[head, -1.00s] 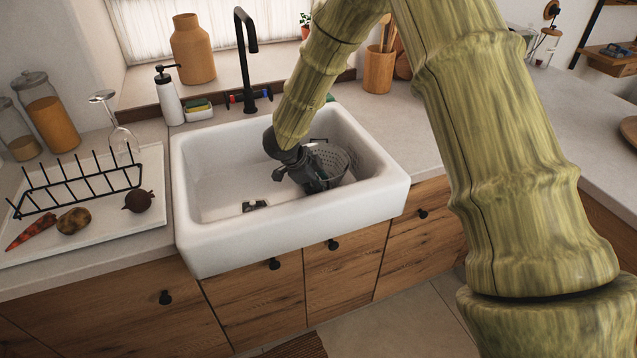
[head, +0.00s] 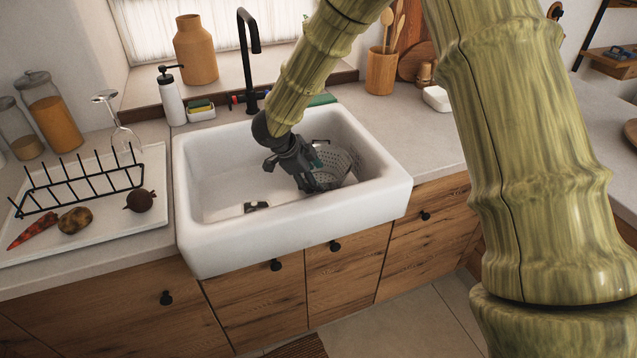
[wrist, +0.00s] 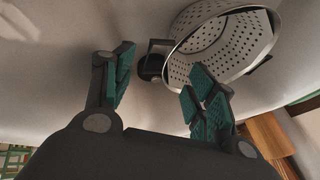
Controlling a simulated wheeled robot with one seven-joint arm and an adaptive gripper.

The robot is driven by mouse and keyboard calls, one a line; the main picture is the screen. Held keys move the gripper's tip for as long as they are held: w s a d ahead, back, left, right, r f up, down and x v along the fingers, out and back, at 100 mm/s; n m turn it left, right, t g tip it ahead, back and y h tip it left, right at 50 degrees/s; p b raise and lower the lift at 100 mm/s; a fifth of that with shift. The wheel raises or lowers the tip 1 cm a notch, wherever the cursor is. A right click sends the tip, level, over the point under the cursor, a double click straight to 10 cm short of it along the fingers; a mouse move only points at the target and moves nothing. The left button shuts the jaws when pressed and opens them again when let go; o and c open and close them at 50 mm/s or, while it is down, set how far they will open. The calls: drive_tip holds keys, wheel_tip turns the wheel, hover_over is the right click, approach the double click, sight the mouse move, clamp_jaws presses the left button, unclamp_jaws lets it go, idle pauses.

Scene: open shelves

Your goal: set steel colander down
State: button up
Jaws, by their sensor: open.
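The steel colander (head: 340,165) sits in the right part of the white sink (head: 225,250), partly hidden by my gripper in the head view. In the wrist view the colander (wrist: 225,45) shows its perforated inside, its bright rim and dark handles. My gripper (head: 312,187) is inside the sink, just left of the colander. In the wrist view my gripper (wrist: 160,88) is open, its green-padded fingers wide apart with nothing between them. The right finger overlaps the colander's near rim in that view; I cannot tell whether they touch.
A black faucet (head: 248,60) stands behind the sink. A white tray (head: 100,230) with a black rack (head: 80,190), vegetables and an upturned glass (head: 122,135) is on the left. A soap bottle (head: 170,98) and a utensil pot (head: 381,72) stand at the back.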

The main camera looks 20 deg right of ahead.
drive_tip(key=v, duration=0.6)
drive_tip(key=shift+r, duration=0.2)
drive_tip(key=shift+s+a, duration=0.1)
idle(1.3)
